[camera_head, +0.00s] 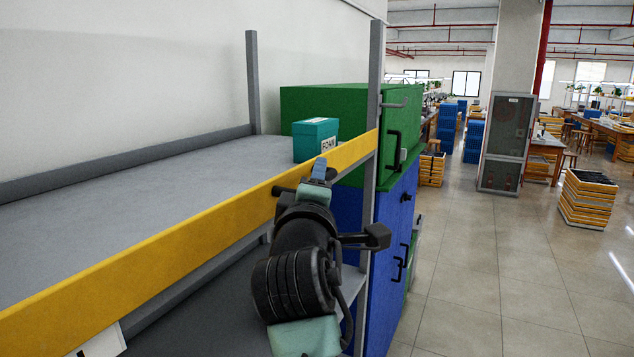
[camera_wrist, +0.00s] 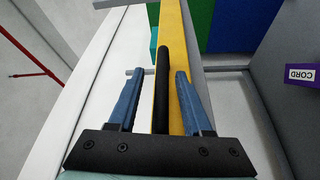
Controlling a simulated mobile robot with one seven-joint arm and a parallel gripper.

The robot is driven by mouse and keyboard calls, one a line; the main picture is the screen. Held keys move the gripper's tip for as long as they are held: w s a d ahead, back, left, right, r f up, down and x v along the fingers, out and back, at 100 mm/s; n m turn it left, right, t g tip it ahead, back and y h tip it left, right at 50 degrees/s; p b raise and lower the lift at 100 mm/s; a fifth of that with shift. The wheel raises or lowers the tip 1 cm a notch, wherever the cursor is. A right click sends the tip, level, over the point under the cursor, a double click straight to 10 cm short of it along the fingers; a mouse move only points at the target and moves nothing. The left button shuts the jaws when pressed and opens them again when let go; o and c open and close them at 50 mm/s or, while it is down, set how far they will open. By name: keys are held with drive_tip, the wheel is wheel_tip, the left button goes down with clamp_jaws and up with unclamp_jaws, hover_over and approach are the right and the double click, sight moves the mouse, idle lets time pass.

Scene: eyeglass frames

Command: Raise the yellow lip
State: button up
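The yellow lip (camera_head: 180,235) is a long board along the front edge of the upper grey shelf. It stands above the shelf surface. My gripper (camera_head: 320,170) is at the lip near its right end, and my wrist hides part of it. In the wrist view the yellow lip (camera_wrist: 174,30) runs up between the two blue fingers, with a dark round bar (camera_wrist: 163,85) in front of it. My gripper (camera_wrist: 157,75) is open, with the bar between its fingers and visible gaps at both sides. Whether the bar is fixed to the lip cannot be told.
A teal box marked FOAM (camera_head: 315,140) sits on the shelf behind the lip. A grey post (camera_head: 373,100) stands right of my gripper, with green (camera_head: 400,125) and blue (camera_head: 395,230) cabinets beyond. A purple CORD box (camera_wrist: 301,73) shows below.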

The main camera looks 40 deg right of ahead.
drive_tip(key=shift+f, duration=0.1)
drive_tip(key=shift+s+a+f+b, duration=0.1)
drive_tip(key=shift+s+a+b, duration=0.1)
drive_tip(key=shift+b, duration=0.1)
drive_tip(key=b+v, duration=0.6)
drive_tip(key=v, duration=0.6)
drive_tip(key=shift+a, duration=0.15)
drive_tip(key=shift+s, duration=0.1)
